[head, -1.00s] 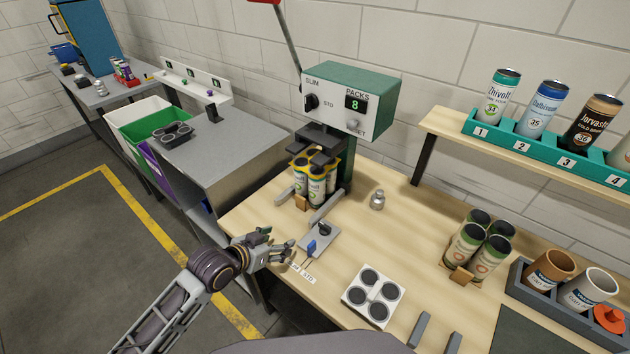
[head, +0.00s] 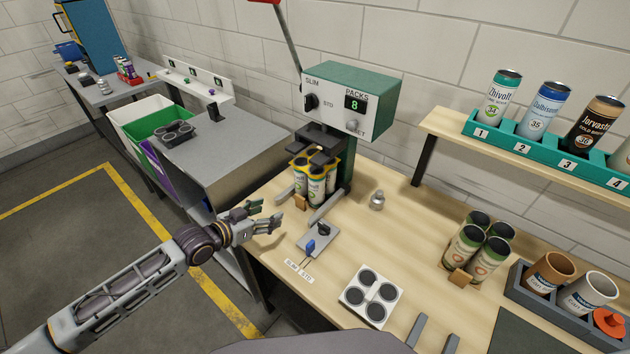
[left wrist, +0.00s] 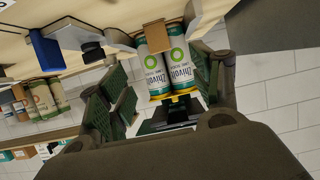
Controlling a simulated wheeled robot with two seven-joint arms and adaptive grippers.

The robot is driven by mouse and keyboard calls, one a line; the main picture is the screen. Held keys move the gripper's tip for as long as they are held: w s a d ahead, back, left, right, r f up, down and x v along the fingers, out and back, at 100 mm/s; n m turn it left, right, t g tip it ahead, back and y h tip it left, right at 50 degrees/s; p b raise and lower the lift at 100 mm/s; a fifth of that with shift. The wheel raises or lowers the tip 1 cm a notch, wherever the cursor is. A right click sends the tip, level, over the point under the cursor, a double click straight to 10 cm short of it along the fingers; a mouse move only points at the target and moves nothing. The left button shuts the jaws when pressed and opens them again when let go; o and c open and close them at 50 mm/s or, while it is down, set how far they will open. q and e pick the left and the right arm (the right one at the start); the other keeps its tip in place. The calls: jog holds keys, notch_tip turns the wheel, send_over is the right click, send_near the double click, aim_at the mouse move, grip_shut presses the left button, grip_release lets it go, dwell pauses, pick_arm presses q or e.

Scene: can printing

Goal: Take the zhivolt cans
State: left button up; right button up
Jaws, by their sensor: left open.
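The zhivolt cans (head: 315,186) stand as a group under the green press, with yellow pieces at their tops. They show upside down in the left wrist view (left wrist: 178,65), with a small orange-brown block at their near side. My left gripper (head: 269,215) is open and empty, to the left of and nearer than the cans, by the bench's left edge. Its fingers (left wrist: 165,100) frame the cans in the left wrist view, apart from them. Another Zhivolt can (head: 499,97) stands in slot 1 of the green shelf rack. My right gripper is not in view.
The green press (head: 348,105) reads PACKS 8. A small lever box (head: 318,240), a white four-hole tray (head: 371,296) and a metal weight (head: 377,200) are on the bench. Several green-topped cans (head: 476,245) stand at the right. A grey cabinet (head: 215,150) stands at left.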

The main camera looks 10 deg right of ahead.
pick_arm(q)
jog(key=shift+p+x, duration=0.3)
jog(key=shift+x, duration=4)
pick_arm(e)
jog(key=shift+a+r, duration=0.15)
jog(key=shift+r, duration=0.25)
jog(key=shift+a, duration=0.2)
pick_arm(q)
jog(key=shift+w+d, duration=0.1)
jog(key=shift+d, duration=0.05)
